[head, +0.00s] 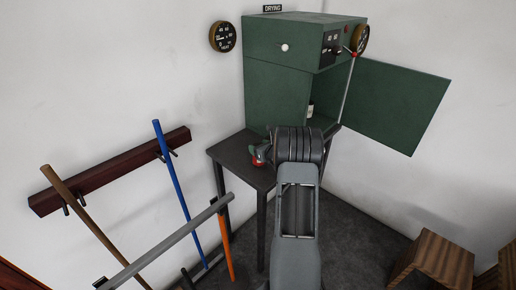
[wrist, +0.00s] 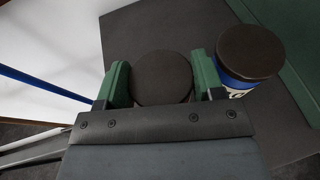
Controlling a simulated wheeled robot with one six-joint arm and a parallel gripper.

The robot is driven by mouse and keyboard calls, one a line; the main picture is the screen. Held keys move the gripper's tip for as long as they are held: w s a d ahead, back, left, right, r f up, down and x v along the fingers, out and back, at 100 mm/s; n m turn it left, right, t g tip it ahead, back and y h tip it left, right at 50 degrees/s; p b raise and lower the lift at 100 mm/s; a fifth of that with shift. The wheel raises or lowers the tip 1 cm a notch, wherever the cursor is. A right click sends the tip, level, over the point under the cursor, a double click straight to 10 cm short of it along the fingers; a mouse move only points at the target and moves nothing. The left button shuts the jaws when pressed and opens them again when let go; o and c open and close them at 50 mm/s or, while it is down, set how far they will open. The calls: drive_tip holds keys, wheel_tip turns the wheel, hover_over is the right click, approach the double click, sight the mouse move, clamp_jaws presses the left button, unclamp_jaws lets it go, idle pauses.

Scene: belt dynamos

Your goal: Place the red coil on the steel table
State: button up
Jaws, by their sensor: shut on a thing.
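My gripper (wrist: 161,72) is shut on the red coil (wrist: 163,80). The wrist view shows only the coil's dark round top between the green fingers. In the head view a bit of its red side (head: 257,161) shows left of my arm, over the dark steel table (head: 231,148). I cannot tell whether the coil touches the tabletop, which also shows in the wrist view (wrist: 150,28). My arm hides part of the gripper and table in the head view.
A blue coil (wrist: 240,80) with a dark top and white label stands just right of my gripper. A green drying cabinet (head: 275,90) with its door (head: 390,100) open rises behind the table. Handled tools hang on a rack (head: 110,172) at left.

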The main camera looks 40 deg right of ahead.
drive_tip(key=o, duration=0.7)
drive_tip(key=shift+f, duration=0.15)
drive_tip(key=o, duration=0.5)
